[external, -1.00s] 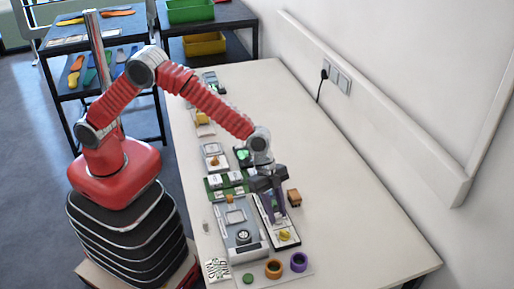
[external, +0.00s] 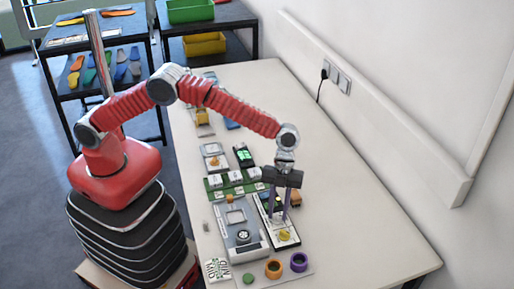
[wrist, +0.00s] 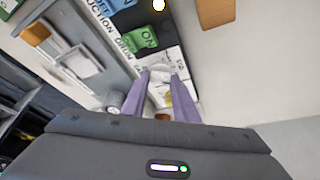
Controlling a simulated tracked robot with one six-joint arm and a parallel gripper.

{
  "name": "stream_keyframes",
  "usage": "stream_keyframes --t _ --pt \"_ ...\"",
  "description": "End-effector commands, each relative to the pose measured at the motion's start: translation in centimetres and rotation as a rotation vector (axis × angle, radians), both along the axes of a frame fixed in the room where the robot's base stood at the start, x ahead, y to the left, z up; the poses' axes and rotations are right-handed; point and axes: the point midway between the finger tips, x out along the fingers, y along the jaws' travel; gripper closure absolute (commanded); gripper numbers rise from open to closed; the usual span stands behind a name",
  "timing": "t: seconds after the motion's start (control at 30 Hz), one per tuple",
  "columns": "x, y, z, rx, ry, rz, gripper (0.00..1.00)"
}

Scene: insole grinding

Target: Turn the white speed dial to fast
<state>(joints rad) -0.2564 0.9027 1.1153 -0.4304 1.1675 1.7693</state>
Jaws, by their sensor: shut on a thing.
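My gripper (external: 278,217) points down over the long black-and-white control panel (external: 287,243) on the table. In the wrist view its two purple fingers (wrist: 161,78) stand on either side of the white speed dial (wrist: 158,91) and are shut on it. The fingers hide parts of the dial, and its pointer and scale cannot be read. A green ON switch (wrist: 143,40) and a blue switch (wrist: 115,6) lie farther along the panel. A yellow knob (external: 285,235) sits near the panel's front end.
A grey device with a round dial (external: 243,237) stands left of the panel. An orange ring (external: 273,268) and a purple ring (external: 298,262) lie in front. A brown block (external: 295,198) is close to the gripper's right. The table's right side is clear.

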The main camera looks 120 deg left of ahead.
Motion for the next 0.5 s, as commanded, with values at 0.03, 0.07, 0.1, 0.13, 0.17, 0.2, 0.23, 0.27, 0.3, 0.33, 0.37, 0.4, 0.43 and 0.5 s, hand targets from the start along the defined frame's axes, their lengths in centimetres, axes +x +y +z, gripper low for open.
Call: stream_keyframes --t 0.03,0.07,0.1,0.13,0.17,0.2,0.23,0.27,0.3,0.33,0.37,0.4,0.43,0.5 --pt "0.18 0.15 -0.11 0.002 -0.002 -0.042 0.96" --pt "0.19 0.15 -0.10 0.002 -0.001 -0.070 0.96" --pt "0.23 0.15 -0.10 0.002 -0.002 -0.107 0.96" --pt "0.26 0.14 -0.11 0.002 -0.003 -0.135 0.96" --pt "0.27 0.13 -0.10 0.001 -0.002 -0.162 0.96" --pt "0.33 0.14 -0.08 0.002 -0.002 -0.197 0.96" --pt "0.31 0.14 -0.11 0.002 -0.001 -0.223 0.96" --pt "0.34 0.15 -0.11 0.003 -0.003 -0.248 0.96" --pt "0.37 0.14 -0.06 0.003 -0.002 -0.278 0.96" --pt "0.37 0.12 -0.11 0.002 -0.002 -0.301 0.96" --pt "0.39 0.11 -0.09 0.002 -0.002 -0.322 0.96" --pt "0.42 0.11 -0.08 0.003 -0.003 -0.348 0.96" --pt "0.42 0.12 -0.05 0.003 -0.002 -0.365 0.96" --pt "0.44 0.13 -0.08 0.003 -0.003 -0.401 0.96"
